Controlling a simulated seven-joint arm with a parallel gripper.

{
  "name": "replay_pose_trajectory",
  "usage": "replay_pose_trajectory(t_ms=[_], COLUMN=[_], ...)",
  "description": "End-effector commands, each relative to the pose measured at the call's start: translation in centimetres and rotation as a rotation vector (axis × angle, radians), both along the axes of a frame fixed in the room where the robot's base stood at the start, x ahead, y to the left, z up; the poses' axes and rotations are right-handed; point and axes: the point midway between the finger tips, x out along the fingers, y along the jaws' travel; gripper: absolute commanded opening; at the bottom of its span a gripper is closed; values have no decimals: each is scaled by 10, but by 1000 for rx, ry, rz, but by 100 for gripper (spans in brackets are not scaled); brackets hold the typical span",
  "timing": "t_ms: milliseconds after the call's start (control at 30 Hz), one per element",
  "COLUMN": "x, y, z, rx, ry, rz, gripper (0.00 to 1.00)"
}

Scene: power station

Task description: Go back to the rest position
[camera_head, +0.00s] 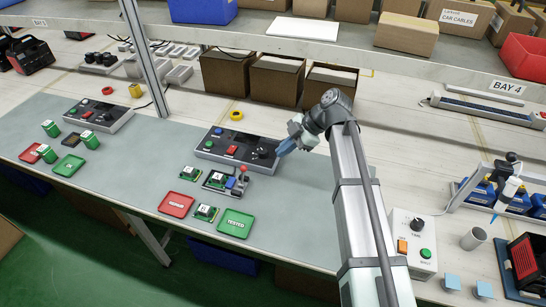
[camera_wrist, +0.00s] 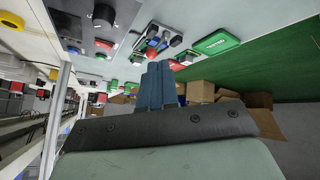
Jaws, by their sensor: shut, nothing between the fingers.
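My gripper (camera_head: 285,149) is at the end of my arm, above the right end of a grey control box (camera_head: 215,151) on the workbench. In the wrist view its blue fingers (camera_wrist: 158,84) are together, with nothing between them. The control box has a blue, a green and a red button and a black knob. In front of it stands a small test fixture (camera_head: 218,182) with a red-topped lever (camera_head: 243,169). I cannot tell the exact height of the fingers above the bench.
A red tray (camera_head: 176,204) and a green tray (camera_head: 236,223) lie near the bench's front edge, with small green boards around them. A shelf (camera_head: 290,38) spans the back above cardboard boxes (camera_head: 275,80). A white switch box (camera_head: 413,246) stands right of my arm.

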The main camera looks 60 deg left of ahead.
Motion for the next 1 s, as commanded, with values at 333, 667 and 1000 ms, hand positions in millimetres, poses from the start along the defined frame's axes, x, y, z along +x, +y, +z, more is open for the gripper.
replay_pose_trajectory(t_ms=[333, 667, 1000], x=[11, 11, 31], y=[1, 1, -24], z=[4, 4, -15], rx=[0, 0, -46], ry=[0, 0, 32], rz=[0, 0, -150], gripper=[0, 0, 0])
